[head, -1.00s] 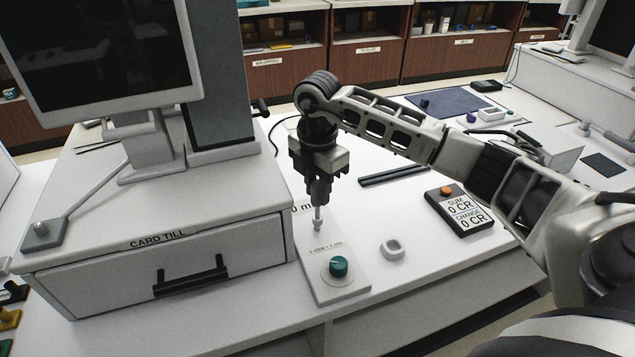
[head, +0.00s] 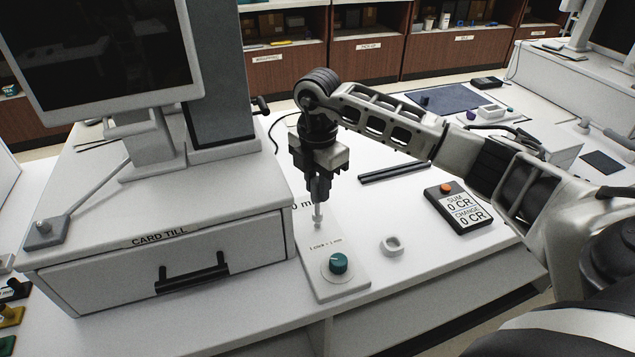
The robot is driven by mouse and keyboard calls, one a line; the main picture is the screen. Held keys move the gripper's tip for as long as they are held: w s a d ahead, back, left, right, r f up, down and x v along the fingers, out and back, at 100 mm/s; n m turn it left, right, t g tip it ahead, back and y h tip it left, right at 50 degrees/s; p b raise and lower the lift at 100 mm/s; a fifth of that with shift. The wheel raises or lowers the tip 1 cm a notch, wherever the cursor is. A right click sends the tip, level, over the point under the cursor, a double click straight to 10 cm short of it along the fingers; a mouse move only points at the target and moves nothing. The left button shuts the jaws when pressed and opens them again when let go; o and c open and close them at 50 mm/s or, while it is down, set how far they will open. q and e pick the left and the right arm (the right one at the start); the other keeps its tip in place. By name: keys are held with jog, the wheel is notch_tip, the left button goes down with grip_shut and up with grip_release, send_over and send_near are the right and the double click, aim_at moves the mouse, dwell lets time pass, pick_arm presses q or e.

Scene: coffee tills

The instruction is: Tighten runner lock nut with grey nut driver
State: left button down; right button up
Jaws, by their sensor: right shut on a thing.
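My right gripper (head: 318,196) points straight down and is shut on the grey nut driver (head: 318,214). The driver stands upright, with its tip at the far end of a pale plate (head: 338,282) in front of the card till. The tip looks to be on or just above the plate; I cannot tell whether it touches. I cannot make out the runner lock nut; the driver may hide it. The plate carries a teal knob (head: 338,263) and the print "1 click = 1 mm". My left gripper is not in view.
The card till (head: 222,250) with its drawer handle stands close on the left. A small pale ring-shaped piece (head: 391,246), a sum and change display (head: 459,207) and a dark bar (head: 393,173) lie to the right. The counter between them is clear.

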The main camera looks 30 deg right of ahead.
jog(key=shift+f, duration=0.2)
jog(key=shift+f+b, duration=0.55)
jog(key=shift+f, duration=0.15)
jog(key=shift+f, duration=0.1)
jog(key=shift+r+p, duration=0.75)
jog(key=shift+r, duration=0.1)
